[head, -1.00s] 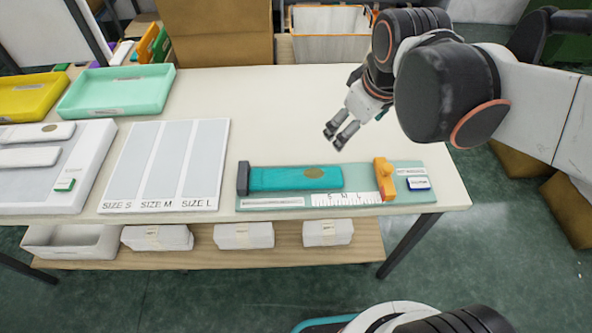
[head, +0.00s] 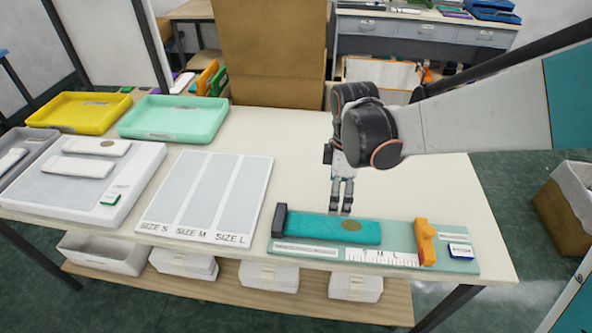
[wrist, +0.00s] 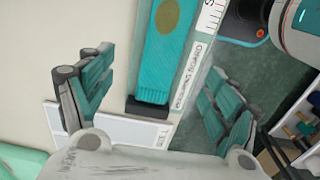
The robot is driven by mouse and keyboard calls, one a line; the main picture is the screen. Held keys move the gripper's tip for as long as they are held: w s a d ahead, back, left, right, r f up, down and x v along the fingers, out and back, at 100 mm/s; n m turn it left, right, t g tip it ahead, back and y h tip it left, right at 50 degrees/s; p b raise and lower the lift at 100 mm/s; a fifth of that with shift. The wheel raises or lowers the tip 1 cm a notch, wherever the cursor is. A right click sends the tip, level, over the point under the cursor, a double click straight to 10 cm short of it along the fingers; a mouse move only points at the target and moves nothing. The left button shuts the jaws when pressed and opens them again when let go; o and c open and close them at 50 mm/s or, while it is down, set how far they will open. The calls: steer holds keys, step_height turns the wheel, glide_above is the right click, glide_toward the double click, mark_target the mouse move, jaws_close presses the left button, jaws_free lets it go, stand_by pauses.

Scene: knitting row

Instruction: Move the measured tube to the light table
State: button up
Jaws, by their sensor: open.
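A flat teal knitted tube (head: 318,227) with an olive oval patch lies on the green measuring board (head: 330,256), its left end against a dark end block. It also shows in the wrist view (wrist: 168,55). My gripper (head: 341,212) points down at the tube's far edge, near the patch. In the wrist view my gripper (wrist: 160,65) is open and empty, with the tube between its spread fingers but apart from them. The light table (head: 85,190), a white box with a pale top, is at the left and holds two white tubes.
A panel marked SIZE S, M, L (head: 210,195) lies between the light table and the board. An orange slider (head: 425,243) stands on the board's right. Yellow (head: 78,112) and mint (head: 173,118) trays sit at the back left. The tabletop behind the board is mostly clear.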

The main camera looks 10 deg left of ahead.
steer(key=b, duration=0.2)
glide_above(333, 226)
steer(key=f, duration=0.6)
steer(key=shift+w+f, duration=0.1)
steer(key=shift+w, duration=0.3)
steer(key=shift+s+f+b, duration=0.2)
steer(key=shift+f+b, duration=0.55)
steer(key=shift+f, duration=0.75)
steer(key=shift+s+f+b, duration=0.15)
steer(key=shift+f+b, duration=0.55)
steer(key=shift+f, duration=0.8)
steer(key=shift+r, duration=0.1)
steer(key=c, duration=1)
steer(key=shift+r, duration=0.15)
